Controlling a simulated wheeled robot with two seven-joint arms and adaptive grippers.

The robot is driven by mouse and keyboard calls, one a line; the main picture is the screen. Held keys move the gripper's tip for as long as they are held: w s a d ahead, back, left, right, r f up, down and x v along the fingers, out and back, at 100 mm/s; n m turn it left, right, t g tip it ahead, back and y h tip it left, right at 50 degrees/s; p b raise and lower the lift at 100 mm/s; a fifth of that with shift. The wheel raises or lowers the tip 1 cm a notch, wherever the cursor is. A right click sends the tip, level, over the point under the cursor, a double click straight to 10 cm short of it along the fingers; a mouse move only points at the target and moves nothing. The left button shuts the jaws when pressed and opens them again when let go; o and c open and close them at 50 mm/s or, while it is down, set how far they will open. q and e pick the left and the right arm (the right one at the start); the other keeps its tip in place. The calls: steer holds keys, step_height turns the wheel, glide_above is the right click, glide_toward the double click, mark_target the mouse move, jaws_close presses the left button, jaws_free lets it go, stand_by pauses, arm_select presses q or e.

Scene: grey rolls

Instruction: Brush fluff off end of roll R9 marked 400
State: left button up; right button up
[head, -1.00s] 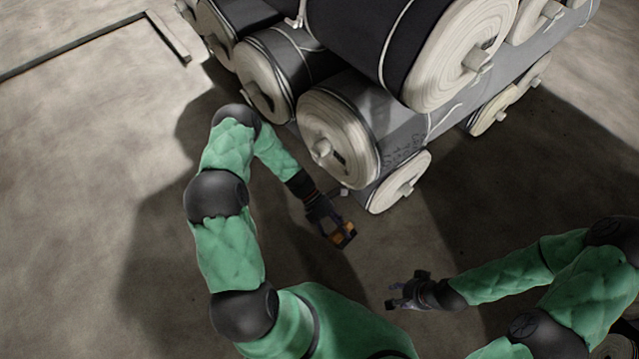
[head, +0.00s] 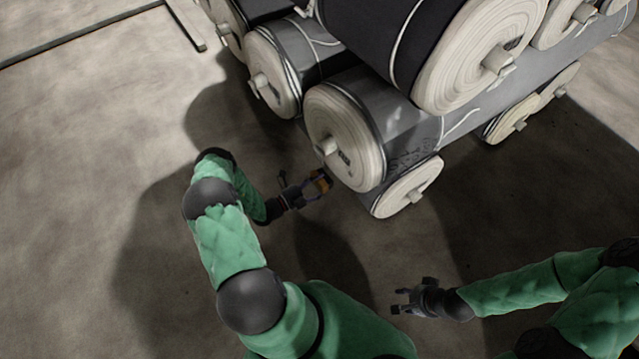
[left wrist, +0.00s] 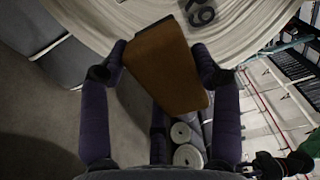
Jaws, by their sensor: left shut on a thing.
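A pale roll end (head: 343,137) with a protruding core and a small dark mark faces me in the head view. The mark is too small to read there. In the left wrist view the roll end (left wrist: 258,35) fills the top, with large dark characters partly cut off by the frame edge. My left gripper (head: 316,184) is shut on a brown block-shaped brush (left wrist: 160,68), just below and left of the marked roll end. I cannot tell whether the brush touches it. No fluff can be made out. My right gripper (head: 400,299) is open and empty, low and to the right.
More rolls are stacked around: a large one above (head: 480,55), one to the left (head: 273,75) and a smaller one below right (head: 405,190). Core ends stick out from them. The floor (head: 100,180) at left is clear; a low rail lies at top left.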

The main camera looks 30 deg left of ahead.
arm_select(q)
steer(key=shift+x, duration=2.9)
steer(key=shift+b+x, duration=0.5)
steer(key=shift+x, duration=0.4)
steer(key=shift+d, duration=0.1)
steer(key=shift+s+d+r+p, duration=0.1)
steer(key=shift+s+d+p, duration=0.3)
steer(key=shift+d, duration=0.5)
steer(key=shift+s+d+p, duration=0.15)
steer(key=shift+s+d, duration=0.3)
steer(key=shift+d, duration=0.4)
steer(key=shift+s+d+p, duration=0.1)
steer(key=shift+s+d, duration=0.15)
steer(key=shift+d, duration=0.4)
steer(key=shift+s+d+p, duration=0.1)
steer(key=shift+s+d, duration=0.15)
steer(key=shift+d, duration=0.45)
steer(key=shift+s+d+p, duration=0.1)
steer(key=shift+s+d, duration=0.1)
steer(key=shift+d, duration=0.45)
steer(key=shift+a, duration=0.1)
